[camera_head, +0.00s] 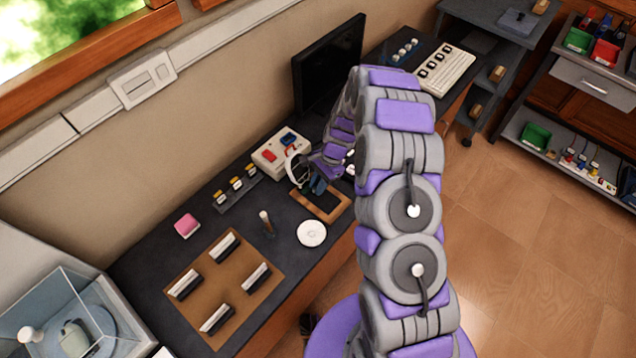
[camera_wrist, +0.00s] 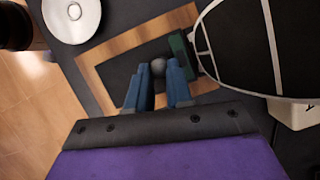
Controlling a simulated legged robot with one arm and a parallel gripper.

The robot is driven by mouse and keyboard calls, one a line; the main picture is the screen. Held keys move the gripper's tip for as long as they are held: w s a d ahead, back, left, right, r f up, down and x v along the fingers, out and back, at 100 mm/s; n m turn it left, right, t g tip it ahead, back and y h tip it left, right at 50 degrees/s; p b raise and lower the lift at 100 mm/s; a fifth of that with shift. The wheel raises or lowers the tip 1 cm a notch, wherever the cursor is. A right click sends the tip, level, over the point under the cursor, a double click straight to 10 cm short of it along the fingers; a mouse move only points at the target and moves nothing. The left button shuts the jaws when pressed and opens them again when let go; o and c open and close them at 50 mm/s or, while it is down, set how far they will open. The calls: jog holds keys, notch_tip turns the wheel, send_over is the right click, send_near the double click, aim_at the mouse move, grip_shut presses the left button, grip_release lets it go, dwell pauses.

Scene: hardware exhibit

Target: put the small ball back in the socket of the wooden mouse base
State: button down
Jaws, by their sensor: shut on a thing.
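My gripper (camera_wrist: 159,72) has its blue fingers shut on a small dark grey ball (camera_wrist: 157,66), which shows between the fingertips. In the head view my gripper (camera_head: 316,187) is low over a wooden frame (camera_head: 333,212) on the dark bench, and the ball cannot be made out. In the wrist view the wooden frame (camera_wrist: 113,47) surrounds a dark panel behind the fingers. A dark green block (camera_wrist: 181,52) is just right of the fingertips. I cannot make out the wooden mouse base or its socket for sure; my gripper covers part of this area.
A dark rounded object with pale ribs (camera_wrist: 245,45) stands close at the right of my fingers. A white disc (camera_head: 312,233) lies in front of the frame. A beige box with red and blue parts (camera_head: 282,153) is behind. A monitor (camera_head: 328,65) stands farther along.

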jog(key=c, duration=0.5)
grip_release()
jog(key=shift+c, duration=0.2)
notch_tip(320, 180, up, 7)
jog(key=p, duration=0.4)
dwell(0.8)
dwell(0.5)
